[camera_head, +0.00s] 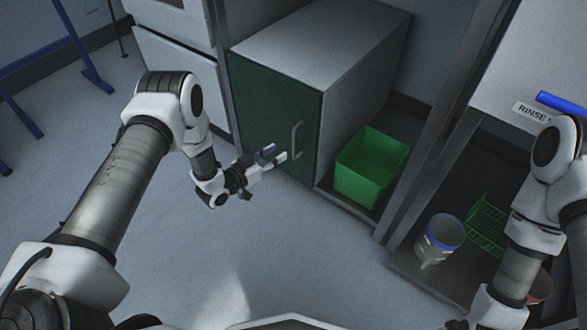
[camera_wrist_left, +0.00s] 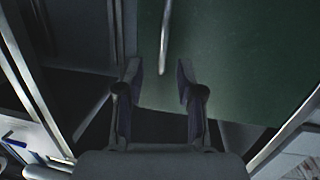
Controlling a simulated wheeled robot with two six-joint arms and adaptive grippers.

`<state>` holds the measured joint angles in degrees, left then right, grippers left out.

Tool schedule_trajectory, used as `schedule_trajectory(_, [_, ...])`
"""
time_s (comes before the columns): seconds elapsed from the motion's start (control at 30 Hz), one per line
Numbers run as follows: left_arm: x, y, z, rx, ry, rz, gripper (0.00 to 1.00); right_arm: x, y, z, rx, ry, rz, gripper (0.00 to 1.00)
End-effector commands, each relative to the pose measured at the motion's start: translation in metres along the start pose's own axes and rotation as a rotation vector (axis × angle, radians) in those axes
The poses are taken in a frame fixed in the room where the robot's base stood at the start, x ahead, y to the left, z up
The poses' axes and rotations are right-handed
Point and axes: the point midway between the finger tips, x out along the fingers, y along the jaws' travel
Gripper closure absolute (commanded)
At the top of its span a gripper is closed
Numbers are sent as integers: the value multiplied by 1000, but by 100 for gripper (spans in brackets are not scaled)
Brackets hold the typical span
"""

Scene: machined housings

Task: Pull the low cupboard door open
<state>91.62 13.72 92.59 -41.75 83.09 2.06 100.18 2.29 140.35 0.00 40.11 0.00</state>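The low cupboard (camera_head: 318,42) is a grey box with a dark green door (camera_head: 268,118) on its front. The door looks closed in the head view. A pale bar handle (camera_head: 296,141) stands upright near the door's right edge. In the left wrist view the handle (camera_wrist_left: 166,38) lies ahead of the fingertips, over the green door (camera_wrist_left: 225,60). My left gripper (camera_head: 275,157) is just in front of the door, near the handle's lower end. Its fingers (camera_wrist_left: 160,82) are apart, with nothing between them. My right arm is at the right edge, its gripper out of sight.
A green bin (camera_head: 371,168) stands right of the cupboard on a low shelf. Further right are a white tub (camera_head: 440,240), a green rack (camera_head: 487,224) and a RINSE label (camera_head: 531,113). A grey post (camera_head: 452,120) rises between. The floor (camera_head: 240,255) before the door is clear.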

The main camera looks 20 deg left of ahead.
Motion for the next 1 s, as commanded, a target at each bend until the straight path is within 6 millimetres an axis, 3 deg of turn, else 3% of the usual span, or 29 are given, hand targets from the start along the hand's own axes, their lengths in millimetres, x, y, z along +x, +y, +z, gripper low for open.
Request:
schedule_trajectory(0.03, [8,-6,21,21,49,20,63,30,0,0,1,0,0,57])
schedule_trajectory(0.1, [12,-11,18,43,100,43,63,38,0,0,1,0,0,57])
schedule_trajectory(0.27, [24,-12,10,59,135,61,63,43,0,-1,1,1,0,57])
schedule_trajectory(0.6, [83,-8,3,57,131,60,63,71,1,-1,1,2,0,57])
schedule_trajectory(0.9, [90,-7,-1,55,128,57,63,71,1,-1,2,2,0,57])
schedule_trajectory(0.93, [90,-7,-1,55,128,57,66,71,1,-1,2,2,0,57])
schedule_trajectory(1.0, [90,-7,-1,55,128,57,91,71,1,-1,2,2,0,57])
